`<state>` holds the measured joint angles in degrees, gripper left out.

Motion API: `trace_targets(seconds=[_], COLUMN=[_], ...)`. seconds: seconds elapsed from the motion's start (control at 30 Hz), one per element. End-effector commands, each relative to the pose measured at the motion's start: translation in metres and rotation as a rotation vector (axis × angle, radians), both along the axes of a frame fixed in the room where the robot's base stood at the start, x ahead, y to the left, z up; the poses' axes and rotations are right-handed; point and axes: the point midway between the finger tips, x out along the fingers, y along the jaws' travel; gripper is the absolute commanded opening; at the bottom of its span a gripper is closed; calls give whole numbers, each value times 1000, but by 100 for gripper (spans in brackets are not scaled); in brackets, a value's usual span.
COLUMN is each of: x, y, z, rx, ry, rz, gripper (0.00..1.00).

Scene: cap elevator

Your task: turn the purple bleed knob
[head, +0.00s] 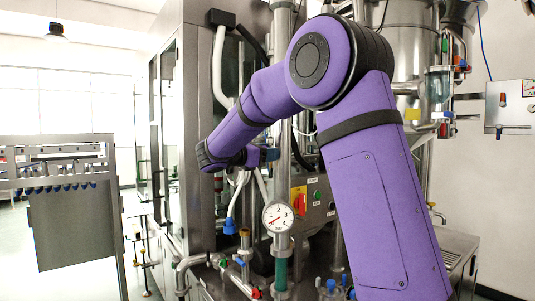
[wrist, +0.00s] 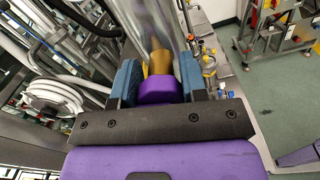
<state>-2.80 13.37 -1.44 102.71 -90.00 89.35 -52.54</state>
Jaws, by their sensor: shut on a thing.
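In the wrist view the purple bleed knob (wrist: 160,90) sits between the two blue fingers of my gripper (wrist: 158,72). The fingers are shut on it, one on each side. A brass-coloured stem (wrist: 160,62) runs from the knob toward a shiny vertical metal pipe (wrist: 150,25). In the head view my gripper (head: 268,155) is small and partly hidden by my arm, close to the vertical pipe. I cannot make out the knob in the head view. How far the knob is turned cannot be told.
A round white pressure gauge (head: 278,216) is on the pipe below my gripper. A control box with a red and yellow switch (head: 298,199) stands just right of it. In the wrist view a coiled white hose (wrist: 52,97) lies left, and fittings with yellow parts (wrist: 208,62) lie right.

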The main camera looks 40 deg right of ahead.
Motion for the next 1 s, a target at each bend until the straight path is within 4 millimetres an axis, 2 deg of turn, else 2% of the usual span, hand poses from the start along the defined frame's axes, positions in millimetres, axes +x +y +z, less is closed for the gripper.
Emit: trace_targets(seconds=[1.0], x=[0], y=[1], z=[-4], rx=[37], ry=[-954], rz=[-4], gripper=[16])
